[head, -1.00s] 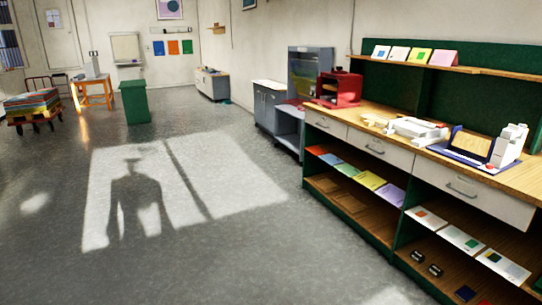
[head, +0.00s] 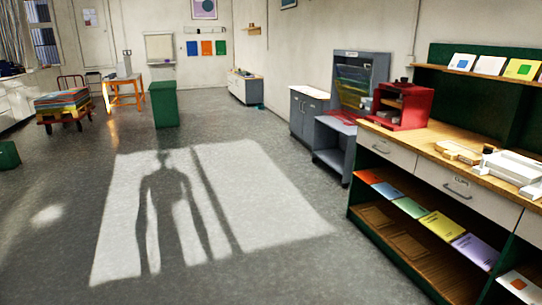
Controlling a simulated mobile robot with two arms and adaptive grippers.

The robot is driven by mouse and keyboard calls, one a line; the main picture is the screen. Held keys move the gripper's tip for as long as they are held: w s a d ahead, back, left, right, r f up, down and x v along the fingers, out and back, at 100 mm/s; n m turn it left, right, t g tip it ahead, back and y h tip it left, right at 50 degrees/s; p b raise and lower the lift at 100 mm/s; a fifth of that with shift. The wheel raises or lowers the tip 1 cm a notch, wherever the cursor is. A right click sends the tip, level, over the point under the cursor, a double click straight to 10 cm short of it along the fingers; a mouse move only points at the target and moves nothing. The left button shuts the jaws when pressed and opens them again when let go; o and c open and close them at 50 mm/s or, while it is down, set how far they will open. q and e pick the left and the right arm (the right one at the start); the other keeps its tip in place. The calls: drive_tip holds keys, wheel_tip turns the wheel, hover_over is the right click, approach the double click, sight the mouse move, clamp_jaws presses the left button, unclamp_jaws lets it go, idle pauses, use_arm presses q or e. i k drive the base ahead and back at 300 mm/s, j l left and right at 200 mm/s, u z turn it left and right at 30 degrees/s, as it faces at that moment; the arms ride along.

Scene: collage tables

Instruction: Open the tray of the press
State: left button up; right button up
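A red box-shaped machine (head: 402,106), which may be the press, stands on the left end of the wooden bench at the right. Its front looks open, with a dark recess; I cannot make out a tray in it at this size. Neither of my grippers is in view.
The bench (head: 418,137) has drawers and shelves with colored booklets below; a white device (head: 512,170) lies on top. Left of it stand a grey cabinet (head: 360,82) and a low grey unit (head: 333,140). A green bin (head: 164,104) and a loaded cart (head: 62,103) stand farther back. The middle floor is clear.

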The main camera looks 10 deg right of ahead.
sight(395, 114)
drive_tip(key=i+l+z, duration=0.25)
drive_tip(key=i+z, duration=0.25)
drive_tip(key=i, duration=0.65)
drive_tip(key=i+j+z, duration=0.2)
drive_tip(key=i+z, duration=0.25)
drive_tip(key=i, duration=0.7)
